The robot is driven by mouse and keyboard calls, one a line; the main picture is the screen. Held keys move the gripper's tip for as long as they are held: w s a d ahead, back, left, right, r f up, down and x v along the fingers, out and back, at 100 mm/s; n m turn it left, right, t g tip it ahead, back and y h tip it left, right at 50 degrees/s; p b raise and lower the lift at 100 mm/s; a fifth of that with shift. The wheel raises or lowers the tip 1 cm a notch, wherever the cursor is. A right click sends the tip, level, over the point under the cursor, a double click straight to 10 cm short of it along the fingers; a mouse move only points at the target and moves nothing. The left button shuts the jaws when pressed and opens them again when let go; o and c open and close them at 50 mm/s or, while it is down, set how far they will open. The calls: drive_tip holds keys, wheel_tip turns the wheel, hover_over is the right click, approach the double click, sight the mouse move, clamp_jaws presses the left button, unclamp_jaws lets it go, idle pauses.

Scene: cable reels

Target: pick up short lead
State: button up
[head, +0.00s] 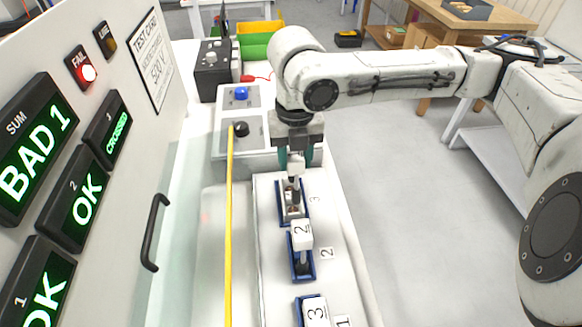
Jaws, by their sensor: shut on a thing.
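My gripper (297,158) points down above the far blue holder, marked 3 (281,203), on the white bench. Its teal fingers are shut on a small white-topped piece, which I take for the short lead (296,169). A dark and grey part reaches down below the white top into or just over the holder; I cannot tell whether it is clear of it. A white plug marked 2 (302,236) stands in the middle blue holder, labelled 2. A white plug marked 3 (316,312) stands in the near blue holder, labelled 1.
The panel at left reads OK (85,199) for 1 and 2, CROSSED (117,136) for 3, and BAD 1 for SUM. The red FAIL lamp (88,73) is lit. A yellow bar (230,220) runs along the left of the holders. A button box (240,120) stands behind them.

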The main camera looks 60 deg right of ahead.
drive_tip(key=s+d+r+b, duration=0.3)
drive_tip(key=s+r+b, duration=0.6)
drive_tip(key=s, duration=0.4)
drive_tip(key=shift+d+b, duration=0.25)
drive_tip(key=shift+b, duration=0.35)
drive_tip(key=shift+w, duration=0.1)
